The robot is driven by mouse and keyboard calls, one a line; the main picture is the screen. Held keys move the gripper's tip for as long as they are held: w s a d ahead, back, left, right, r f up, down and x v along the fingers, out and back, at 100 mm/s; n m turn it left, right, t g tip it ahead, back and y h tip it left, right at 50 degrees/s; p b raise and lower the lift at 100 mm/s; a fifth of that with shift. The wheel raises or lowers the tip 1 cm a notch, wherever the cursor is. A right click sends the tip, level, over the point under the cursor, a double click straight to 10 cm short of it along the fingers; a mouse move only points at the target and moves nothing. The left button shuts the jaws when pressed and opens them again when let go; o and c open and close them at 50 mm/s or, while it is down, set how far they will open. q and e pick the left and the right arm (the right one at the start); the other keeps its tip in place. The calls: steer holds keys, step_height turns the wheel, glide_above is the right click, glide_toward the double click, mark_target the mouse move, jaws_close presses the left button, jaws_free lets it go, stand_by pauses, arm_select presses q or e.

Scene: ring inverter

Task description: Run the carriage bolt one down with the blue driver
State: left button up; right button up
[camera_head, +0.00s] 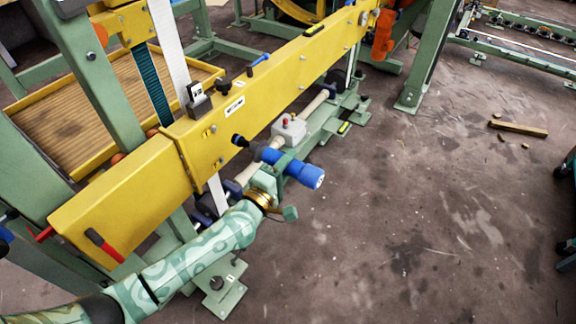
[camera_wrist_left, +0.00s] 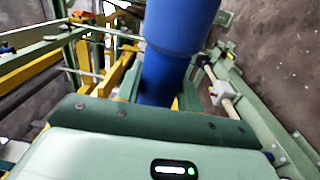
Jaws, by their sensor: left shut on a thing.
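The blue driver (camera_head: 309,175) is held in my left gripper (camera_head: 277,165), in front of the yellow beam (camera_head: 290,70). I cannot tell whether the nose touches the beam. In the left wrist view the driver (camera_wrist_left: 180,35) rises between the jaws (camera_wrist_left: 165,98), which are shut on it. Small bolt heads (camera_head: 213,130) show on the beam face left of the nose. I cannot tell which is carriage bolt one. My right gripper is out of view.
A grey bracket (camera_head: 198,103), a black knob (camera_head: 224,84) and a small blue-handled tool (camera_head: 259,62) are on the beam top. A white box with a red button (camera_head: 289,127) sits behind the driver. A red-handled tool (camera_head: 104,244) is lower left. Open floor (camera_head: 430,220) lies right.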

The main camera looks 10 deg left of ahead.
mark_target(258, 149)
arm_select(q)
steer(key=shift+r, duration=0.15)
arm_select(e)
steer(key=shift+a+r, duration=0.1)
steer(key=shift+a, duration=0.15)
arm_select(q)
steer(key=shift+w+a+b, duration=0.2)
steer(key=shift+w+a, duration=0.05)
steer(key=shift+a, duration=0.35)
steer(key=shift+w+a+b, duration=0.15)
steer(key=shift+w+a, duration=0.05)
steer(key=shift+a, duration=0.4)
steer(key=shift+w+a+b, duration=0.3)
steer(key=shift+a, duration=0.55)
steer(key=shift+w+a+b, duration=0.25)
steer(key=shift+w+a, duration=0.05)
steer(key=shift+a, duration=0.55)
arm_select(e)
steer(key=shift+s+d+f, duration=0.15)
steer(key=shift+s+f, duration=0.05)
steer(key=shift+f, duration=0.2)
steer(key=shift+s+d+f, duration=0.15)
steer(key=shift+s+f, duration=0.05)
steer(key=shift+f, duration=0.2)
arm_select(q)
steer(key=shift+r, duration=0.1)
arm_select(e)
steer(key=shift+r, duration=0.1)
